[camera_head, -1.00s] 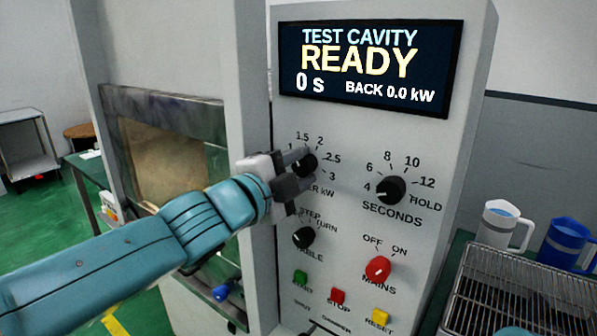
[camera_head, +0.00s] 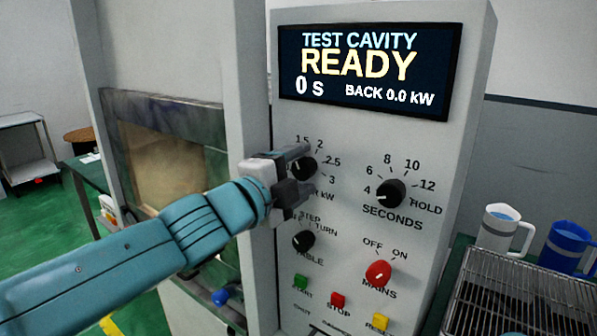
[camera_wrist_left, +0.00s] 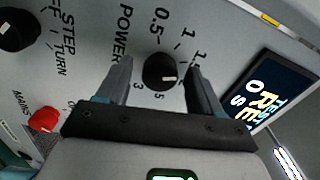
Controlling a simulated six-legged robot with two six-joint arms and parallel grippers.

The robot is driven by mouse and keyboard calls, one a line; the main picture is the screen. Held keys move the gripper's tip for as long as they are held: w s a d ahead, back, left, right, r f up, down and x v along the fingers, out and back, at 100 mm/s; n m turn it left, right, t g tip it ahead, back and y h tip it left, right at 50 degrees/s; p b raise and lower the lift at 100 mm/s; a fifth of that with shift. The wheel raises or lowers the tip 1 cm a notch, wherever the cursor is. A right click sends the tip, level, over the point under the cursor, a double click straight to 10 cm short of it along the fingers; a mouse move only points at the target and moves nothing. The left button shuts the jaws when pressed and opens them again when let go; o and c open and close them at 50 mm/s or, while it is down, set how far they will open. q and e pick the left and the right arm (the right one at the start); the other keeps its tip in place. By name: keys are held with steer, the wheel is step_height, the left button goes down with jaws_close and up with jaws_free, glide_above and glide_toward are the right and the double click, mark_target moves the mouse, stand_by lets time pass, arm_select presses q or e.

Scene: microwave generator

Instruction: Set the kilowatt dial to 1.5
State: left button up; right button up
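The black kilowatt dial (camera_head: 304,167) is on the grey panel below the display, with a scale around it. My left gripper (camera_head: 298,172) is at this dial, one finger above and one below it in the head view. In the left wrist view the dial (camera_wrist_left: 159,72) sits between the two open fingers, with a gap on each side. Its white mark points right, towards one finger. That finger hides part of the scale, so I cannot read the exact setting. My right gripper is not in view.
The seconds dial (camera_head: 390,192) is to the right. The turntable knob (camera_head: 304,239) is below, beside the red mains knob (camera_head: 378,272). The display (camera_head: 370,68) reads READY. A rack (camera_head: 515,300) and mugs stand at the right.

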arm_select(q)
steer(key=shift+a, duration=0.1)
steer(key=shift+s+a, duration=0.2)
steer(key=shift+s, duration=0.1)
steer(key=p+v, duration=0.1)
steer(key=v, duration=1.4)
steer(key=shift+s+p, duration=0.2)
steer(key=shift+p, duration=0.15)
steer(key=shift+a, duration=0.1)
